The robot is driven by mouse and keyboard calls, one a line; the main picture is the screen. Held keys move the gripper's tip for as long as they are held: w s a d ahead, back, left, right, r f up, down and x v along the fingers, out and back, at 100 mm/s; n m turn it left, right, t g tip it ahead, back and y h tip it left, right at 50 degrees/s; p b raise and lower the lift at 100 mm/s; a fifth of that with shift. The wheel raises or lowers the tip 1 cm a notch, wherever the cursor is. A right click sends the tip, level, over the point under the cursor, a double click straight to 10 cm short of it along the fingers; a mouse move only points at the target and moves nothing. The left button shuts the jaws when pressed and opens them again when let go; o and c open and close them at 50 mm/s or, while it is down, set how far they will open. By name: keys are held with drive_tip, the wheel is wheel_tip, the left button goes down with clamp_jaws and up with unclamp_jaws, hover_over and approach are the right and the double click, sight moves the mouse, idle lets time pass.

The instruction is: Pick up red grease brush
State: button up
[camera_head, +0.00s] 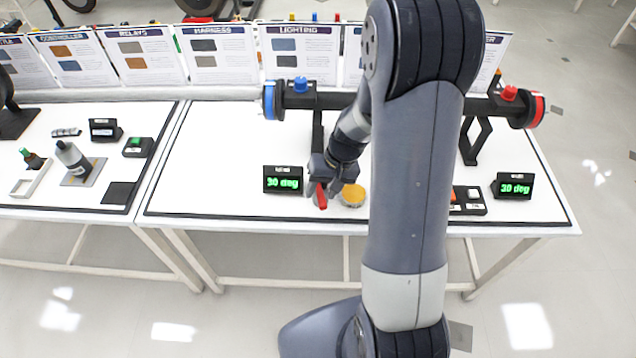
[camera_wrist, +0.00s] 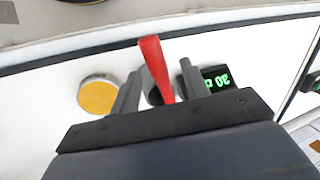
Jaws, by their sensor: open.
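The red grease brush (camera_head: 321,196) shows as a red handle at my gripper, above the front middle of the right-hand table. In the wrist view the red handle (camera_wrist: 156,66) rises between the two dark fingers, and its lower end is hidden near the gripper body. My gripper (camera_wrist: 158,88) is open, with one finger on each side of the brush. I cannot tell whether either finger touches it. In the head view my gripper (camera_head: 328,180) reaches down over the table (camera_head: 215,150).
A round tin with a yellow-orange top (camera_head: 353,195) stands just right of the brush. A display reading 30 deg (camera_head: 283,180) stands to the left. A dark stand with blue (camera_head: 300,86) and red (camera_head: 510,93) knobs rises behind. The table's left part is clear.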

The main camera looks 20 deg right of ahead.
drive_tip(key=shift+c, duration=0.2)
clamp_jaws()
idle(0.3)
